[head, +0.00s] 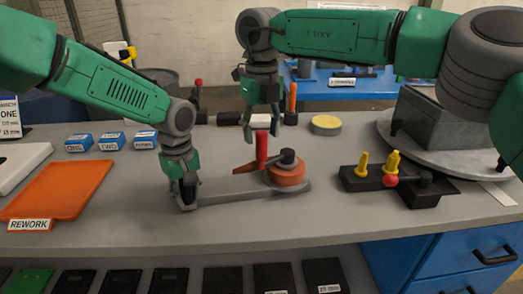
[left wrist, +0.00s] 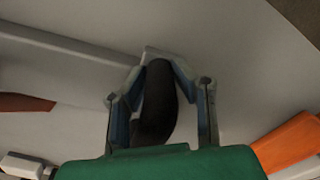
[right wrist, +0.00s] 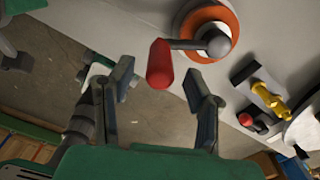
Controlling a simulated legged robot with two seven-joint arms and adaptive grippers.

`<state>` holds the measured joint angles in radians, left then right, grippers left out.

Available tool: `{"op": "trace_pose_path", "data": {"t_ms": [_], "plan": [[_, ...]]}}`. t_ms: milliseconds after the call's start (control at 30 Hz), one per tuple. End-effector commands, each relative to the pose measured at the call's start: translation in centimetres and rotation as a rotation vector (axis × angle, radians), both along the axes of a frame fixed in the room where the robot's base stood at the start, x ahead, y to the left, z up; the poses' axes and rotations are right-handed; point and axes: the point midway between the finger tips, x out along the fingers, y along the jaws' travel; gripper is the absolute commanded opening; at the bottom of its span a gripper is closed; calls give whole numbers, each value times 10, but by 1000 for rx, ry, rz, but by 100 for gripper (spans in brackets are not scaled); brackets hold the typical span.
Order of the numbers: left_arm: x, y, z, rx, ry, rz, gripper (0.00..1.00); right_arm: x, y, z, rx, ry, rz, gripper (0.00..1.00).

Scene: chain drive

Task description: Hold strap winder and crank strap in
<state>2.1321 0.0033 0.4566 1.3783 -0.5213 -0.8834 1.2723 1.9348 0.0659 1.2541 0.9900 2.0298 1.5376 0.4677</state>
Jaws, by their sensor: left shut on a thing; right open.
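The strap winder has an orange drum (head: 287,175) with a dark hub, a long flat grey arm (head: 238,194) reaching left, and a crank with an upright red handle (head: 262,148). My left gripper (head: 186,198) is shut on the black grip (left wrist: 156,105) at the left end of that arm; its fingers lie on both sides of it in the left wrist view. My right gripper (head: 262,122) is open, pointing down at the top of the red handle. In the right wrist view the red handle (right wrist: 160,66) shows between the spread fingers, apparently not clamped. No loose strap is clearly visible.
A black fixture (head: 408,190) with yellow pegs and a red knob stands right of the winder. An orange rework tray (head: 62,190) lies at left, with several blue labelled boxes (head: 110,141) behind. A yellow disc (head: 325,125) lies behind the winder. The bench front is clear.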

Motion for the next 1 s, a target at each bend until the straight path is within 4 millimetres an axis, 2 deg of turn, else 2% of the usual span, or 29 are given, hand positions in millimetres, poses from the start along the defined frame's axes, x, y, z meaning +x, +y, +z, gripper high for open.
{"op": "trace_pose_path", "data": {"t_ms": [100, 300, 667, 733, 800, 1000], "plan": [[0, -1, -1, -1, 1, -1, 0, 0, 0, -23, -2, 1, 1, 44], [-1, -1, -1, -1, 1, -1, 0, 0, 0, -45, -1, 1, 2, 44], [-1, -1, -1, -1, 2, -1, 0, 0, 0, -51, -1, 0, 2, 44], [-1, -1, -1, -1, 2, -1, 0, 0, 0, -51, -1, 0, 2, 27], [-1, -1, -1, -1, 2, -1, 0, 0, 0, -51, -1, 0, 2, 2], [-1, -1, -1, -2, 1, -1, 0, 0, 0, -51, -1, 0, 0, 0]]}}
